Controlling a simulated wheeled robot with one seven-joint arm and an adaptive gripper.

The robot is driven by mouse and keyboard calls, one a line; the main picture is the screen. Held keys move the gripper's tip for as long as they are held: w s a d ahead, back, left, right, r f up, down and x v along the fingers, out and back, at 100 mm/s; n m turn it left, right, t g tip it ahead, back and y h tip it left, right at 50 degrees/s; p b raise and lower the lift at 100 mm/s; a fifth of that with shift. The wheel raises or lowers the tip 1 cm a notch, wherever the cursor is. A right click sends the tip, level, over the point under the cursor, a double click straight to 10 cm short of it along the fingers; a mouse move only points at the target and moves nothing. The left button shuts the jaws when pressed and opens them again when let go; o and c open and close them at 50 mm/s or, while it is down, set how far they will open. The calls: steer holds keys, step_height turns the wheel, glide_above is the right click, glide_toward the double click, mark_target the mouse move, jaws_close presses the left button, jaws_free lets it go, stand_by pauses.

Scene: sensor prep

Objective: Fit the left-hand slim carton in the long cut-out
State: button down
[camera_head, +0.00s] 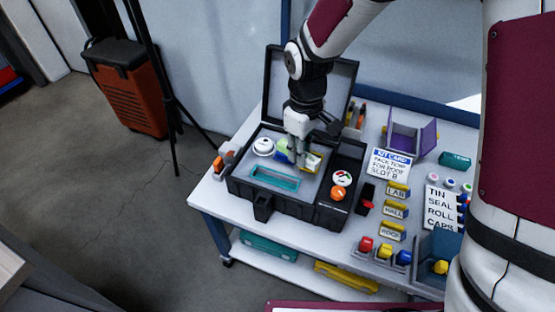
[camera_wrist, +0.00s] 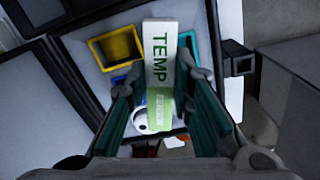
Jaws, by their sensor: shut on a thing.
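My gripper (camera_head: 297,158) is shut on a slim white and green carton (camera_wrist: 160,75) marked TEMP. It holds the carton over the open black case (camera_head: 290,207). The long cut-out (camera_head: 275,179), edged in teal, lies in the grey insert, in front of my gripper in the head view, and looks empty there. In the wrist view its blue-teal edge (camera_wrist: 189,42) shows beside the carton, which hides part of it. The carton appears above the insert; the exact gap cannot be told.
The insert also has a yellow-edged cut-out (camera_wrist: 117,47) and a round white device (camera_head: 263,146). The raised lid (camera_head: 335,85) stands behind. A purple holder (camera_head: 410,138), a kit card (camera_head: 390,164) and small labelled blocks (camera_head: 397,190) occupy the table's right side.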

steer(key=shift+s+a+f+n+b, duration=0.2)
steer(key=shift+a+f+n+b, duration=0.6)
steer(key=shift+a+f, duration=0.7)
steer(key=shift+s+a+f+n+b, duration=0.2)
steer(key=shift+a+f+n+b, duration=0.6)
steer(key=shift+a+f, duration=0.7)
steer(key=shift+d+f, duration=0.1)
steer(key=shift+d+f, duration=0.15)
steer(key=shift+d, duration=0.1)
steer(key=shift+f, duration=0.55)
stand_by(0.7)
steer(key=c, duration=1.1)
jaws_free()
step_height(320, 180, up, 7)
steer(key=p, duration=0.5)
